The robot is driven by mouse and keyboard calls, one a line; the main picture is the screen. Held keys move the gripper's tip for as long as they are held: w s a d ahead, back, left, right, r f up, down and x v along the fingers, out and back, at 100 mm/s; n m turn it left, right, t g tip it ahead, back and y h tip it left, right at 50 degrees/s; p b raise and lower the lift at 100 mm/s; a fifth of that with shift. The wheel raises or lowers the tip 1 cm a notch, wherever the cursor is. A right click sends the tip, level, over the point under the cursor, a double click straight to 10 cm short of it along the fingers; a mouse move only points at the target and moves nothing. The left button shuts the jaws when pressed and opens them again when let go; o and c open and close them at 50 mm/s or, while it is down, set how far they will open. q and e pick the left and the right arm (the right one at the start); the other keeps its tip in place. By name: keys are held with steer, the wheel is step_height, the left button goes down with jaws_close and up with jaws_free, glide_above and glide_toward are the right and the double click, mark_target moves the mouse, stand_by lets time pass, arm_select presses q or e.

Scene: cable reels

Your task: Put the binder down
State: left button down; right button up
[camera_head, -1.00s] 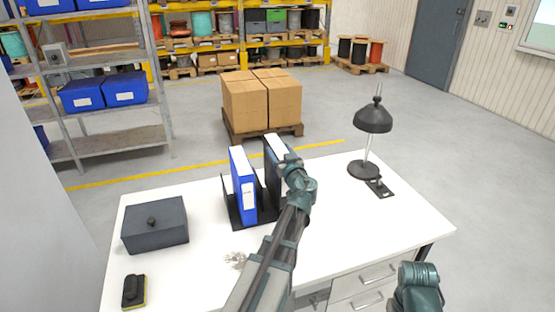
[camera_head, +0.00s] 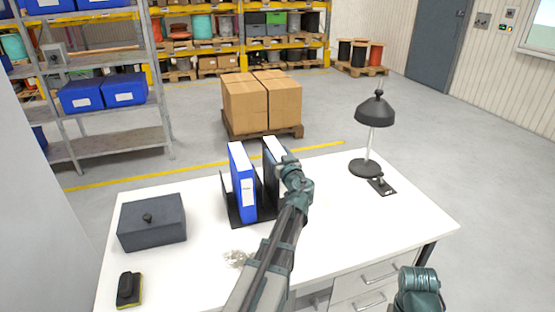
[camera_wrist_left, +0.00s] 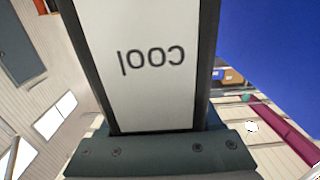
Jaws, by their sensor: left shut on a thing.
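My left gripper (camera_head: 283,165) is shut on a dark binder with a white spine label (camera_head: 273,153). The binder stands upright at the right part of a black rack (camera_head: 239,219) on the white desk; my arm hides its lower part, so I cannot tell whether it rests on the rack's base. My right gripper is out of view.
The white desk (camera_head: 330,230) has free room around the rack. A dark grey lidded box (camera_head: 152,222) and a black-and-yellow eraser-like block (camera_head: 129,290) lie to the left. A black lamp (camera_head: 374,112) stands at the back right, beside a small black plate (camera_head: 382,187).

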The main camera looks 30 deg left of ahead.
arm_select(q)
steer(key=shift+f, duration=0.1)
steer(key=c, duration=0.5)
jaws_free()
steer(key=shift+f, duration=0.1)
steer(key=o, duration=0.4)
steer(key=shift+r, duration=0.25)
steer(key=v, duration=1.2)
steer(key=shift+s, duration=0.1)
